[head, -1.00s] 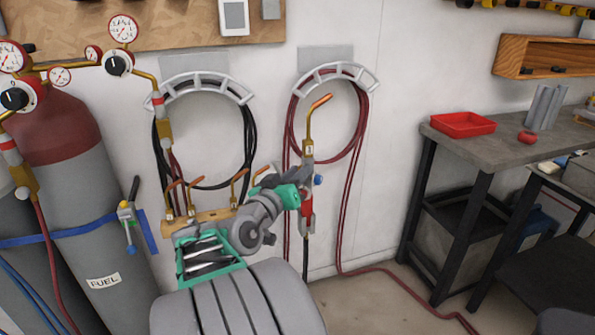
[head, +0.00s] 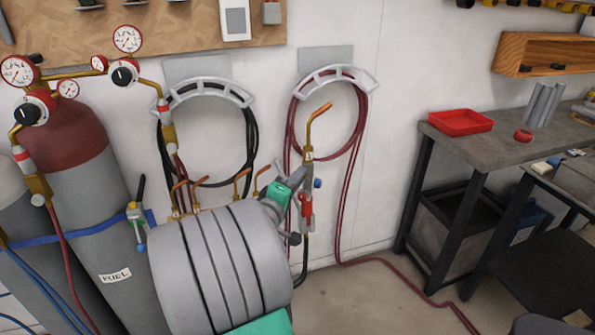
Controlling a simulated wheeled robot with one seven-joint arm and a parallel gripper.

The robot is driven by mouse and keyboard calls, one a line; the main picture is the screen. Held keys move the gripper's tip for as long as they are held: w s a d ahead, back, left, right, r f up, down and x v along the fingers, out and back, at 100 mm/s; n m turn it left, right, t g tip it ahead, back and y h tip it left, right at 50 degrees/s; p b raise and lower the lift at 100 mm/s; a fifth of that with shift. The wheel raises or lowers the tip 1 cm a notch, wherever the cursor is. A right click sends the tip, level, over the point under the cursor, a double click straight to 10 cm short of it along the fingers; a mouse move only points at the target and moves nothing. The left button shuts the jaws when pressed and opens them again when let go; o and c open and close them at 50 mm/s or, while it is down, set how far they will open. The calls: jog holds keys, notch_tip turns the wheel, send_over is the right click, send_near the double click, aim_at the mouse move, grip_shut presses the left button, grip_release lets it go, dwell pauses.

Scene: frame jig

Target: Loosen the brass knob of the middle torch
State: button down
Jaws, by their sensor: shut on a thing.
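A torch (head: 308,160) with a bent copper tip and a red lever (head: 306,205) stands near upright before the right hose loop. A small blue knob (head: 318,183) shows on its right side. My gripper (head: 297,177) is at its left side, shut on the torch body, as far as the small view shows. The fingers are partly hidden by my own arm. I cannot make out a brass knob for certain. Several copper tips (head: 240,182) stand in a row to the left, their lower parts hidden behind my arm. I cannot tell which torch is the middle one.
A grey gas cylinder (head: 85,215) with gauges (head: 127,40) stands left. Hose loops hang on wall brackets (head: 335,80). A red hose (head: 395,265) runs over the floor. A workbench (head: 470,150) with a red tray (head: 461,122) stands right.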

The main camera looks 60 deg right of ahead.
jog(key=n+p, duration=0.3)
jog(key=n, duration=0.1)
jog(key=shift+n+p, duration=0.3)
dwell(0.3)
jog(key=c, duration=1.3)
grip_release()
jog(key=a, duration=0.7)
jog(key=shift+a+f+b, duration=0.1)
jog(key=shift+a+b, duration=0.25)
jog(key=shift+a, duration=0.05)
